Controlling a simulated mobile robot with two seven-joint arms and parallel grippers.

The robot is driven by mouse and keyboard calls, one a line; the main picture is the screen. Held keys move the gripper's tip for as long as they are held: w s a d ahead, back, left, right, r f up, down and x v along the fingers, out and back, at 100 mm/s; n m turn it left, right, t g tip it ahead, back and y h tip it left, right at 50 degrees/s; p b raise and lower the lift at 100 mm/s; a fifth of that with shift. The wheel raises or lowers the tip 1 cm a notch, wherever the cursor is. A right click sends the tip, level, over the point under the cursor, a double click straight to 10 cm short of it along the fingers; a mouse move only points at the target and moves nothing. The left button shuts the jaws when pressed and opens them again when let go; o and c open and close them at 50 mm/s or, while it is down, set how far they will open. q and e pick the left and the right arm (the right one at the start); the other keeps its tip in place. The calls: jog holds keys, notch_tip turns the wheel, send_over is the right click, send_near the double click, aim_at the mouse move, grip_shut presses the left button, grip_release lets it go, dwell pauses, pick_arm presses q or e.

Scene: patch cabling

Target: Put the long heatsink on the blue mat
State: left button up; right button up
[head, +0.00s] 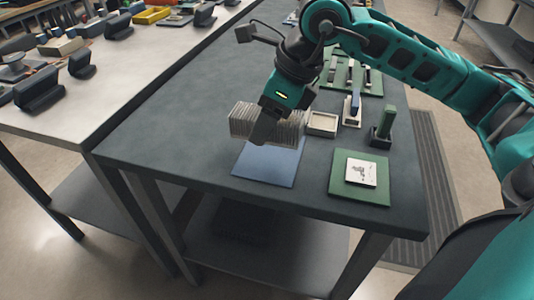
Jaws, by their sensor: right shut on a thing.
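The long heatsink (242,119) is a pale, finned block in the middle of the head view. My right gripper (262,135) is shut on it, and its dark fingers cover part of the fins. The heatsink is over the far edge of the blue mat (268,166); I cannot tell whether it touches the mat. The mat lies flat near the front edge of the dark table, and the part that shows is bare. My left gripper is not in view.
A small beige tray (321,124) stands just right of the heatsink. A green board with a white plate (360,173) lies right of the mat. A green upright piece in a dark holder (384,127) stands behind that board. The table's left part (170,130) is clear.

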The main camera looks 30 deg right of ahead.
aim_at(259, 163)
notch_tip(259, 163, down, 3)
notch_tip(259, 163, down, 4)
jog(key=shift+f+b, duration=0.1)
jog(key=shift+b, duration=0.35)
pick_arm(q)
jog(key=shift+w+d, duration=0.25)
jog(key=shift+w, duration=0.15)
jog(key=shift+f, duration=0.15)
pick_arm(e)
jog(key=shift+f, duration=0.1)
jog(key=o, duration=1)
jog(key=shift+f, duration=0.1)
jog(key=shift+c, duration=0.2)
jog(key=o, duration=0.4)
jog(key=shift+o, duration=0.2)
